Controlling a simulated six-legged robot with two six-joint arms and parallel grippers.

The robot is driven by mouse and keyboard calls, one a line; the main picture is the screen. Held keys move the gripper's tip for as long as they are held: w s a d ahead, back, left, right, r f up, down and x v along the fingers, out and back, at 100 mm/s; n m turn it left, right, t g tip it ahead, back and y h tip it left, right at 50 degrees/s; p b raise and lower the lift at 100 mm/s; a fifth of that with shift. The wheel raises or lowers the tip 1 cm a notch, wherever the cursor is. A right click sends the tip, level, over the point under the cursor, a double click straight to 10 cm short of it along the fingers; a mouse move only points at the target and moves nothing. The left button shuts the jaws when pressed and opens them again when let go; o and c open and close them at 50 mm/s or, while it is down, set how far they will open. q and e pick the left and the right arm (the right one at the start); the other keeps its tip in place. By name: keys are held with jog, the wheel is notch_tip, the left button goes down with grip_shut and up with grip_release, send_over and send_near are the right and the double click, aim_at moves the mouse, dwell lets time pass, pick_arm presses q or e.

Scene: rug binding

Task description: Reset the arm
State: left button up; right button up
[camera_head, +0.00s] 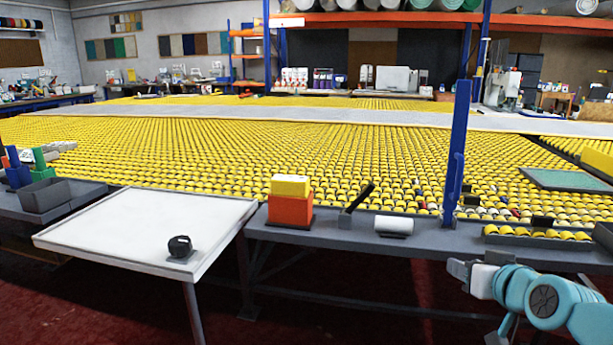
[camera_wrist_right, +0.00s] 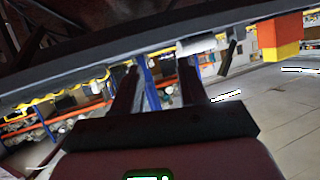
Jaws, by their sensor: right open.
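My right gripper (camera_head: 468,272) is at the lower right of the head view, with its teal and white arm coming in from the bottom right corner. It appears in front of the near edge of the grey bench (camera_head: 345,236) and looks clear of the things on it. In the right wrist view the two dark fingers of my right gripper (camera_wrist_right: 160,82) stand apart with nothing between them. My left gripper and arm are not in view.
A white tilted table (camera_head: 120,232) with a black tape measure (camera_head: 180,246) stands at left. An orange and yellow block stack (camera_head: 290,200), white roll (camera_head: 394,225) and blue post (camera_head: 457,150) are along the bench. A yellow roller bed (camera_head: 300,150) lies behind; red floor shows in front.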

jog(key=s+a+f+g+y+p, duration=0.1)
jog(key=s+a+f+g+p, duration=0.35)
jog(key=f+p, duration=0.35)
jog(key=s+a+f+g+y+p, duration=0.1)
jog(key=s+a+f+g+p, duration=0.25)
jog(key=a+f+p, duration=0.35)
pick_arm(q)
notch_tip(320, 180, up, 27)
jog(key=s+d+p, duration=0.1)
jog(key=p, duration=1)
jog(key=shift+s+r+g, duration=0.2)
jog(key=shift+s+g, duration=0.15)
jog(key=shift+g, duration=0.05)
pick_arm(e)
jog(key=s+a+f+g, duration=0.1)
jog(key=s+a, duration=0.1)
jog(key=s, duration=0.5)
jog(key=s+a+f+m+g, duration=0.1)
jog(key=s+a+f+g, duration=0.1)
jog(key=s, duration=0.5)
jog(key=s+a+f+g+y, duration=0.1)
jog(key=s+a+g, duration=0.1)
jog(key=s, duration=0.5)
jog(key=shift+s+a+f, duration=0.2)
jog(key=shift+s+a, duration=0.1)
